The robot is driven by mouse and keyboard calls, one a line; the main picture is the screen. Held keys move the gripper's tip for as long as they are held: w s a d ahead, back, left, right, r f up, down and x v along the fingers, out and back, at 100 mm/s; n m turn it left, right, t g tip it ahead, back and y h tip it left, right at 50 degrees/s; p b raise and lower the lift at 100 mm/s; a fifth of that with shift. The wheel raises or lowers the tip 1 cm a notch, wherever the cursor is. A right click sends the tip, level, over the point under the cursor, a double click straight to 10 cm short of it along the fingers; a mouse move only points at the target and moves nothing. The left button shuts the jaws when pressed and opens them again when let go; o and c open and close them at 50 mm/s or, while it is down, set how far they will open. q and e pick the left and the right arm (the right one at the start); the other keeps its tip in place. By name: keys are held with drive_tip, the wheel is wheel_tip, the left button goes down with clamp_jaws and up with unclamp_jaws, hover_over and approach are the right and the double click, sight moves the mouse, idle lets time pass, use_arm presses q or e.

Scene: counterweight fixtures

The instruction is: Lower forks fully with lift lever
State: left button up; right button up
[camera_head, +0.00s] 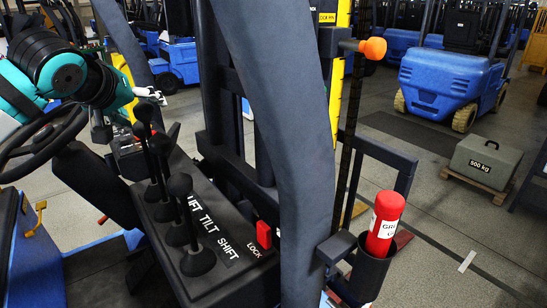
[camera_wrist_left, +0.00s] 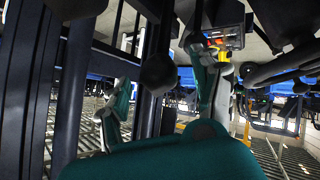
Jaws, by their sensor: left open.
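Several black levers with round knobs rise from the dark console (camera_head: 225,275), whose white labels read LIFT, TILT and SHIFT; LIFT is partly covered. The lift lever appears to be toward the far end of the row, with a knob (camera_head: 143,112) there, but I cannot tell exactly which lever it is. My left gripper (camera_head: 148,96) is open, close by this far knob. In the left wrist view a dark round knob (camera_wrist_left: 158,74) shows between the spread fingers of my left gripper (camera_wrist_left: 162,90); contact cannot be told. The forks cannot be made out. My right gripper is out of view.
A steering wheel (camera_head: 42,140) is at the left, under my left arm. A thick dark post crosses the middle. A red LOCK switch (camera_head: 264,235) sits on the console. A red cylinder (camera_head: 385,220) stands in a holder at right; a 500 kg block (camera_head: 485,160) lies beyond.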

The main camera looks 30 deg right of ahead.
use_arm(q)
drive_tip(key=v, duration=1)
drive_tip(key=shift+b, duration=0.45)
drive_tip(key=shift+d, duration=0.1)
drive_tip(key=shift+f, duration=0.1)
